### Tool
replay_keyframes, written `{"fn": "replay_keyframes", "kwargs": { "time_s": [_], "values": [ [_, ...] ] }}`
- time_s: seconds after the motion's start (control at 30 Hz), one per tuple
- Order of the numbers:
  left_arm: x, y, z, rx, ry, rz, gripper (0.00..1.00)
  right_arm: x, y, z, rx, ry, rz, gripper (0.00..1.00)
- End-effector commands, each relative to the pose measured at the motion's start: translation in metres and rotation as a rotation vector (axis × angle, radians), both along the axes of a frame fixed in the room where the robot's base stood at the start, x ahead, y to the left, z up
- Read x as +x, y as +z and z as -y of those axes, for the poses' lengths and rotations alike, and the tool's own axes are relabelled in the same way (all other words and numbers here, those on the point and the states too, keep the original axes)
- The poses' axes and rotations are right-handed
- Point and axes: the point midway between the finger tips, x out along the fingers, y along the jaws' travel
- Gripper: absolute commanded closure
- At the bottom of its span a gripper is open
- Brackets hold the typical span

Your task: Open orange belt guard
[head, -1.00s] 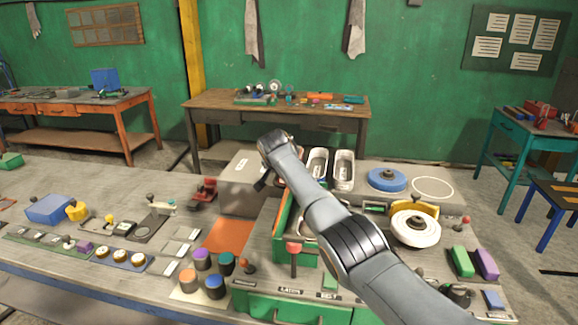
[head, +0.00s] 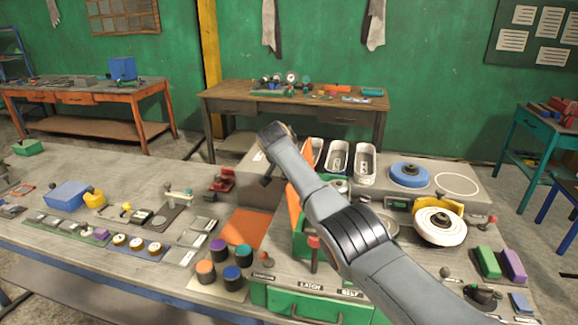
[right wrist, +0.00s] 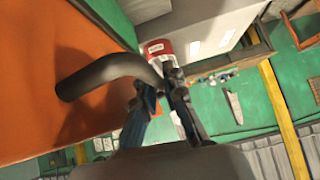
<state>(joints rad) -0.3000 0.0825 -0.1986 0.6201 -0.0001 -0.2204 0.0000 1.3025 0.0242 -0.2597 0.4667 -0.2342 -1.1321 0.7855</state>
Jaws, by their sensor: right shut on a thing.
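The orange belt guard (head: 293,205) stands raised on the green machine housing in the head view, largely hidden behind my right arm. In the right wrist view the guard (right wrist: 50,40) is a broad orange panel with a dark curved handle (right wrist: 100,75). My right gripper (right wrist: 162,90) is shut on the free end of this handle. In the head view only a dark bit of the right gripper (head: 266,181) shows beside the wrist. My left gripper is not in view.
A red-knobbed lever (head: 314,250) stands in front of the guard, by the LATCH and BELT labels. A grey box (head: 255,170) is behind left. An orange mat (head: 245,228) lies left of the housing. A white wheel (head: 439,226) and blue disc (head: 409,175) are to the right.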

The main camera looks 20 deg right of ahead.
Motion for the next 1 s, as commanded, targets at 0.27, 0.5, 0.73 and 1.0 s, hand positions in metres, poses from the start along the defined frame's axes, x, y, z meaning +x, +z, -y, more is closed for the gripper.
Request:
{"fn": "replay_keyframes", "kwargs": {
  "time_s": [0.27, 0.5, 0.73, 1.0],
  "values": [
    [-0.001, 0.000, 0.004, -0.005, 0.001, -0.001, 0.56, 0.000, 0.000, -0.001, 0.002, 0.002, -0.001, 0.80],
    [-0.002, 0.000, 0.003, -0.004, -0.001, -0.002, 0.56, 0.000, 0.000, 0.000, 0.001, 0.001, 0.000, 0.80],
    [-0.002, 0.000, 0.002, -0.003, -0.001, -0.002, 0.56, -0.004, 0.005, -0.004, 0.000, 0.001, 0.000, 0.80],
    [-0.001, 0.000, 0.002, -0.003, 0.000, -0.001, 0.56, -0.022, 0.027, -0.015, 0.001, 0.003, 0.003, 0.80]
  ]
}}
